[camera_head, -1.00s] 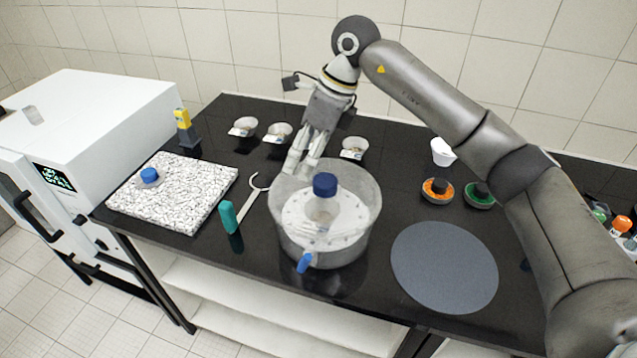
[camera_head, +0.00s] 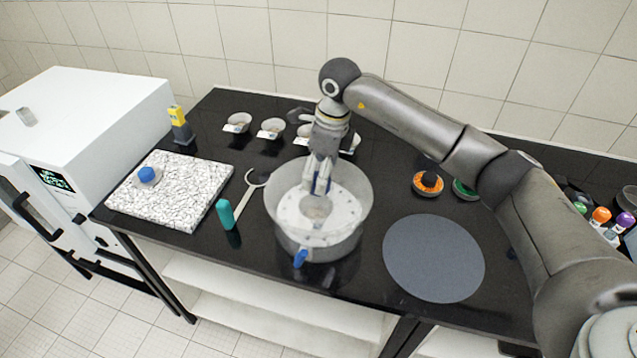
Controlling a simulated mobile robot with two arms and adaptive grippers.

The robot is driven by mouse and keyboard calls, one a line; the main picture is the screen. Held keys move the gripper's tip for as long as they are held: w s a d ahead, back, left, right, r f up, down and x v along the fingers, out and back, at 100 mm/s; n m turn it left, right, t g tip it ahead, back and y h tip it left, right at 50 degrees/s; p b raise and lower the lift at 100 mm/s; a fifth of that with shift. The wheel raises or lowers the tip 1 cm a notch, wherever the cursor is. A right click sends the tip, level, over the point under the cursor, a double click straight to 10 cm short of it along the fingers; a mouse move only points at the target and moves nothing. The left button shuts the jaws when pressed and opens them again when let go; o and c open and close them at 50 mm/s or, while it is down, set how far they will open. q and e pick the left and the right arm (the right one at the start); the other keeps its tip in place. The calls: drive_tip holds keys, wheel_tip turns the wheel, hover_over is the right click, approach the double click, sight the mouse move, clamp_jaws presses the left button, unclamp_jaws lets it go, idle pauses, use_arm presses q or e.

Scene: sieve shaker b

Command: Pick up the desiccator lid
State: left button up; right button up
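The desiccator (camera_head: 330,245) is a round, clear vessel with a blue tap (camera_head: 300,258) at its front, standing mid-bench. Its clear lid (camera_head: 354,190) appears to sit on top, though its edge is hard to tell from the vessel. A white perforated plate shows inside. My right gripper (camera_head: 318,186) points down over the lid's centre, its fingers around the blue knob, which is mostly hidden. I cannot tell whether the fingers press on it. My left gripper is not in view.
A round grey mat (camera_head: 433,258) lies clear to the right. Several small dishes (camera_head: 237,122) stand behind. An orange-topped item (camera_head: 428,183) is at right.

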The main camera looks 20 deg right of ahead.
drive_tip(key=shift+w+a+f, duration=0.1)
drive_tip(key=shift+f, duration=0.75)
drive_tip(key=shift+r, duration=0.1)
clamp_jaws()
